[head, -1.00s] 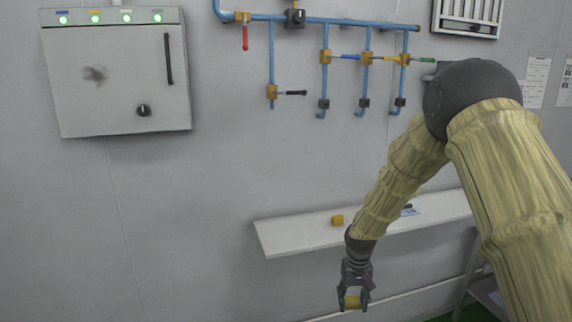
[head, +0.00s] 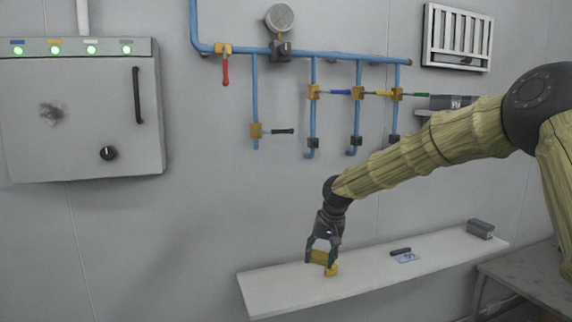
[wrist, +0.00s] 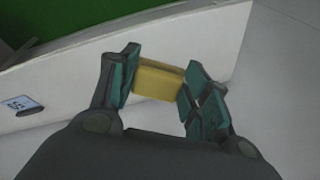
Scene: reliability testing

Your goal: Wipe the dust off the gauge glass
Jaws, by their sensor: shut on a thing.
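The round gauge (head: 280,17) sits on top of the blue pipework at the upper middle of the head view. Its face looks plain grey, and I cannot make out the dust at this size. My gripper (head: 320,260) is low in the head view, well below the gauge and in front of the wall shelf. It is shut on a yellow sponge-like block (head: 317,257). The block also shows between the green finger pads in the wrist view (wrist: 158,80). The fingers hide its ends.
A dark marker-like item (head: 401,251), a blue card (head: 406,258) and a grey box (head: 481,229) lie farther right. Valve handles, such as the red one (head: 225,70), stick out below the gauge.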

